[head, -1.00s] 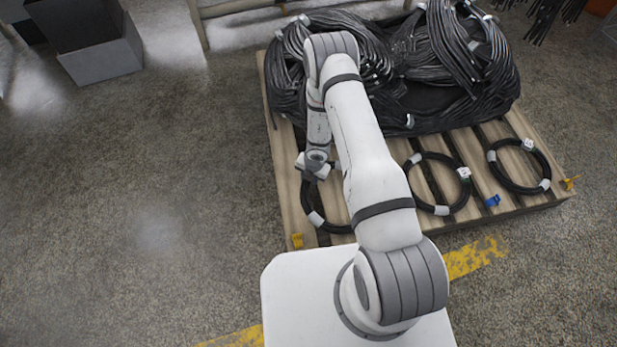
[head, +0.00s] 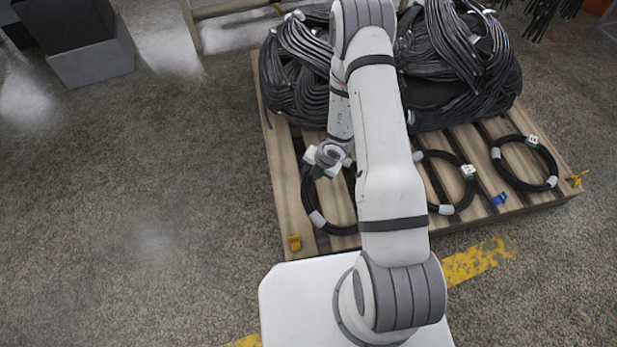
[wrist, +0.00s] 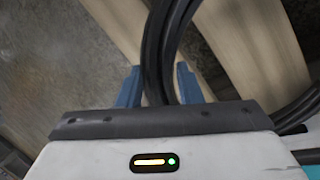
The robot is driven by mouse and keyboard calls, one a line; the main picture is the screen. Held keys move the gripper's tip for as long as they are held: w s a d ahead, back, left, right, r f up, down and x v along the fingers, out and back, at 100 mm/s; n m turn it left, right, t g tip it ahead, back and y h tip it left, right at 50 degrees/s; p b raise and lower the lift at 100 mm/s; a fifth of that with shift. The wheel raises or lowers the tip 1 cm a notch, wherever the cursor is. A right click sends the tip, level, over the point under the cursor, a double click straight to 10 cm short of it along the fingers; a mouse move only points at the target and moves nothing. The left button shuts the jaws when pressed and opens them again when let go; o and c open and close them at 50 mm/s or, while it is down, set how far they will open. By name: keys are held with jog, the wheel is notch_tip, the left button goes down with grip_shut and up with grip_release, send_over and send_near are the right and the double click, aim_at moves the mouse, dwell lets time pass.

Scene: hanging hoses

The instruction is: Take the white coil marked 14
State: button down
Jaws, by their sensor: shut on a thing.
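A black hose coil (head: 341,230) with a white band lies on the left of the pallet's front strip, partly hidden by my arm. I see no white coil, and no number 14 is readable. My gripper (head: 326,170) is at the upper part of this left coil. In the wrist view, the blue fingers of my gripper (wrist: 158,84) stand on either side of a black hose bundle (wrist: 158,45) and are shut on it. Two more black coils, the middle coil (head: 447,209) and the right coil (head: 514,184), lie to the right, each with white bands and a white tag.
The wooden pallet (head: 292,205) carries a large heap of black hoses (head: 295,85) behind the coils. A blue clip (head: 499,199) lies between the middle and right coils. Yellow clips sit at the left (head: 295,243) and right (head: 577,179) pallet corners.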

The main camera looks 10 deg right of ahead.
jog(key=s+d+r+t+y+p, duration=0.1)
jog(key=d+r+p, duration=0.1)
jog(key=r, duration=0.4)
jog(key=s+d+r+t+y+p, duration=0.1)
jog(key=s+d+r+y+p, duration=0.1)
jog(key=r+p, duration=0.2)
jog(key=shift+d+r, duration=0.2)
jog(key=shift+r, duration=1.55)
jog(key=shift+s, duration=0.1)
